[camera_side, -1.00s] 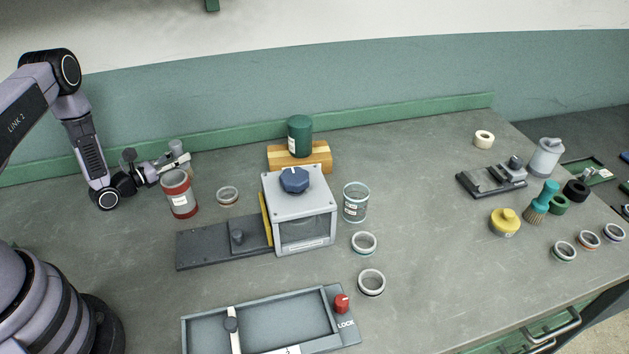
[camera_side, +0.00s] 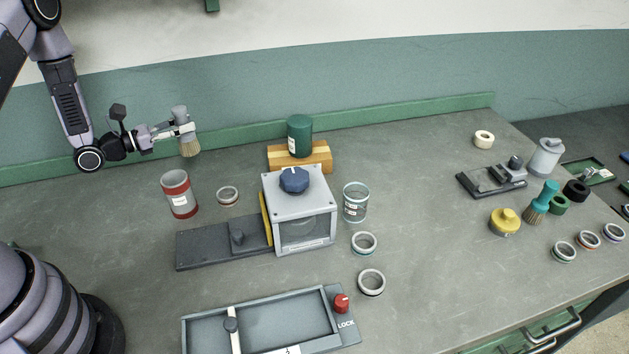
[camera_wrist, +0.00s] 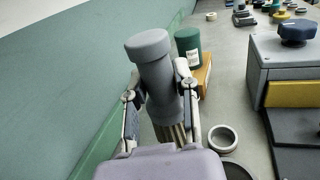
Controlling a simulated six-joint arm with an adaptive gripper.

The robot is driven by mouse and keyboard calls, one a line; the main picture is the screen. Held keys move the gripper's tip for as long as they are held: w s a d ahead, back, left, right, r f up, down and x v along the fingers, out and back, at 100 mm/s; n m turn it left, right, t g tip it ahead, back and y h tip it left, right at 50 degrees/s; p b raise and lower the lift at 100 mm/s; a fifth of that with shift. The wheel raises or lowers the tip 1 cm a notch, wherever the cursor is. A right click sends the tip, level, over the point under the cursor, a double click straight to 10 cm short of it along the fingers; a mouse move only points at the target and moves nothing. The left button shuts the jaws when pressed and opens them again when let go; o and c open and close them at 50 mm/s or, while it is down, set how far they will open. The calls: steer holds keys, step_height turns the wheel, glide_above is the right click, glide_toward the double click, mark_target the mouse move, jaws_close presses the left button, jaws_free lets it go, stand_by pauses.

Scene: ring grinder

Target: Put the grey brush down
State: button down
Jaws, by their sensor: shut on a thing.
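The grey brush (camera_side: 181,114) has a grey handle and tan bristles that point down. My gripper (camera_side: 178,132) is shut on its handle and holds it upright in the air, above the back left of the bench. The bristle tips hang clear of the bench, up and to the right of a red-banded jar. In the wrist view the brush (camera_wrist: 155,75) stands between the two fingers (camera_wrist: 158,92), with its bristles partly hidden behind the gripper body.
The red-banded jar (camera_side: 179,194) and a ring (camera_side: 228,196) are below the gripper. The grinder box (camera_side: 303,213) stands mid-bench, with a green canister (camera_side: 300,136) on a wooden block (camera_side: 318,157) behind. A teal brush (camera_side: 541,201) stands at the right.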

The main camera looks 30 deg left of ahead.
steer(key=shift+s+d+r+m+g+h, duration=0.2)
steer(key=shift+d+h, duration=0.1)
steer(key=shift+d, duration=0.2)
steer(key=shift+s+d+r+m+g+h, duration=0.1)
steer(key=shift+d+r+m+h, duration=0.15)
steer(key=shift+d, duration=0.2)
steer(key=shift+h, duration=0.25)
steer(key=shift+w+a+f, duration=0.15)
steer(key=shift+w+f, duration=2)
steer(key=shift+w, duration=0.1)
steer(key=shift+w+a+f, duration=0.2)
steer(key=shift+w+f, duration=2)
steer(key=shift+w, duration=0.05)
steer(key=shift+w+a+f, duration=0.15)
steer(key=shift+w+f, duration=2)
steer(key=shift+w, duration=0.1)
steer(key=shift+f, duration=0.15)
steer(key=c, duration=0.8)
jaws_free()
steer(key=shift+c, duration=0.2)
